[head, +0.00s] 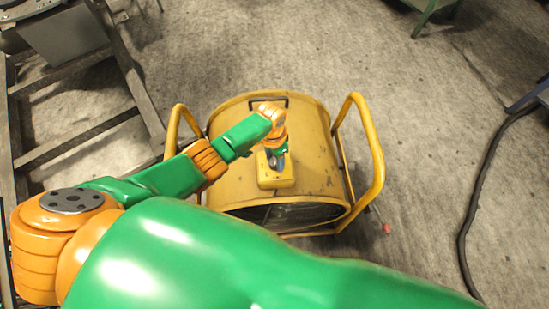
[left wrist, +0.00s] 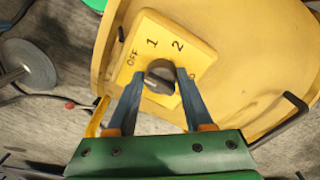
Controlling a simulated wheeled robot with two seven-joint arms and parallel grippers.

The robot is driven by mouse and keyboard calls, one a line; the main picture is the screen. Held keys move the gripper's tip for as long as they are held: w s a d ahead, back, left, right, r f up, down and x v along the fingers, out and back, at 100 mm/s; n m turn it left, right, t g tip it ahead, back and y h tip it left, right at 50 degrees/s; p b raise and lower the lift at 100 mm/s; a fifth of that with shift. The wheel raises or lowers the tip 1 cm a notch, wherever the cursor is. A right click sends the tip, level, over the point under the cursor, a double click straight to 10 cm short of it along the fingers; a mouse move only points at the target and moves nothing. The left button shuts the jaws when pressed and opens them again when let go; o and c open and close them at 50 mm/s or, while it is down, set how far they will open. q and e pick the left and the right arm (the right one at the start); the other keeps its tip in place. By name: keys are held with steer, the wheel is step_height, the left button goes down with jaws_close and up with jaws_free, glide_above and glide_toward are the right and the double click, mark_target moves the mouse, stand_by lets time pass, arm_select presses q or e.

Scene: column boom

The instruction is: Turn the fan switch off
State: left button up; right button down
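The yellow drum fan (head: 320,150) stands on the floor in the middle of the head view. Its switch box (head: 274,180) is on the top side. In the left wrist view the switch plate (left wrist: 151,38) carries the labels OFF, 1 and 2; another label is partly hidden by the right finger. A dark round knob (left wrist: 160,77) sits in its middle. My left gripper (head: 278,155) is at the switch box. In the left wrist view its blue fingers (left wrist: 160,80) stand on either side of the knob, and contact is unclear. My right gripper is not in view.
A yellow tube handle (head: 372,155) rises at the fan's right, with another (head: 180,118) at its left. A dark handle (head: 268,97) is on the fan's top. A black cable (head: 470,215) lies on the right. A metal frame (head: 75,140) stands at left.

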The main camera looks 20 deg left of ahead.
mark_target(274, 159)
arm_select(q)
steer(key=o, duration=0.3)
steer(key=shift+r, duration=0.3)
steer(key=r, duration=0.3)
steer(key=r+p, duration=0.1)
steer(key=r, duration=0.2)
steer(key=shift+w+a+r, duration=0.1)
steer(key=shift+a+r, duration=0.1)
steer(key=shift+r, duration=0.05)
